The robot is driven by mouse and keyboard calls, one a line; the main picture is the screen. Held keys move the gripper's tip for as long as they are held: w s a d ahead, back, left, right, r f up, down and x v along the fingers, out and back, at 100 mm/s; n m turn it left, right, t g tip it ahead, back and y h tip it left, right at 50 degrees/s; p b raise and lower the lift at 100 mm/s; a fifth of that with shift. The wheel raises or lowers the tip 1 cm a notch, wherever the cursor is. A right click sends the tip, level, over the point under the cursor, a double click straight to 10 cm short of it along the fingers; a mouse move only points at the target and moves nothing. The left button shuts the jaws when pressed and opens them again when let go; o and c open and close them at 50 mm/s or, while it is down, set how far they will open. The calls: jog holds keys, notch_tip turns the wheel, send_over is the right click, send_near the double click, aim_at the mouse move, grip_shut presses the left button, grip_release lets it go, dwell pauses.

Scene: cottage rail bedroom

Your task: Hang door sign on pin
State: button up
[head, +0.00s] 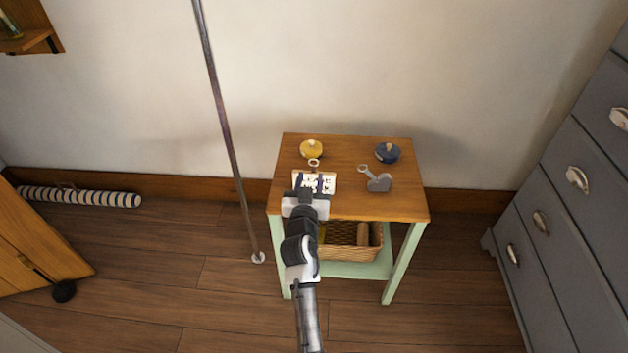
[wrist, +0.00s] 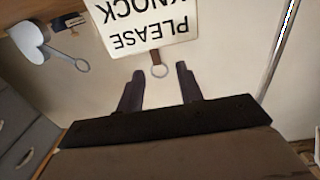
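The door sign (head: 327,186) is a white plate with dark lettering, at the front left of the small table. In the wrist view the sign (wrist: 140,22) reads "PLEASE KNOCK" upside down, with a stem and metal ring (wrist: 160,71) on its edge. My gripper (head: 313,190) is in front of the sign in the head view and hides part of it. In the wrist view my gripper (wrist: 159,84) has its two dark fingers apart. The ring shows between the fingertips with a gap on each side. I cannot make out a pin.
A grey heart-shaped tag (head: 379,183) with a ring, a yellow pot (head: 311,149) and a blue pot (head: 388,153) are on the table (head: 350,150). A basket (head: 362,252) sits below. A thin pole (head: 226,135) rises at left; grey drawers (head: 560,230) stand at right.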

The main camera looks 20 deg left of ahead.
aim_at(314, 169)
jog(key=shift+d+f+p+x, duration=0.15)
jog(key=shift+p+x, duration=0.2)
jog(key=shift+x, duration=1)
jog(key=shift+d+f+p+x, duration=0.15)
jog(key=shift+p+x, duration=0.2)
jog(key=shift+x, duration=0.95)
jog(key=shift+w, duration=0.1)
jog(key=shift+c, duration=0.5)
grip_shut()
